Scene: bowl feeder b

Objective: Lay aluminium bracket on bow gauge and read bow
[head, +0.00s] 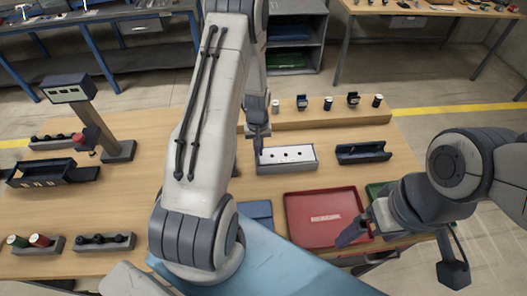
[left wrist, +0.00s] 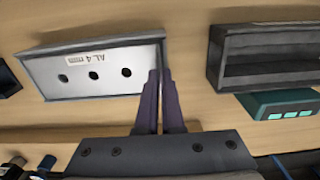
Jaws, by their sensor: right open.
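The aluminium bracket (head: 270,167) is a pale channel with a row of holes, lying on the wooden bench. In the left wrist view the bracket (left wrist: 100,87) shows upside down with a label, "AL 4 mm". My left gripper (head: 258,148) is low at the bracket's left end. In the left wrist view its fingers (left wrist: 161,72) stand close together at the bracket's edge; whether they grip it is unclear. A dark channel-shaped fixture (left wrist: 262,45) with a teal display box (left wrist: 280,104), possibly the bow gauge, lies beside it. My right gripper (head: 352,234) is open near the red tray.
A red tray (head: 300,225), a blue tray (head: 257,210) and a partly hidden green tray (head: 376,189) line the front. A dark holder (head: 362,153) sits right of the bracket. A raised shelf (head: 340,121) carries small cylinders behind. A display stand (head: 68,91) and black bin (head: 50,175) are left.

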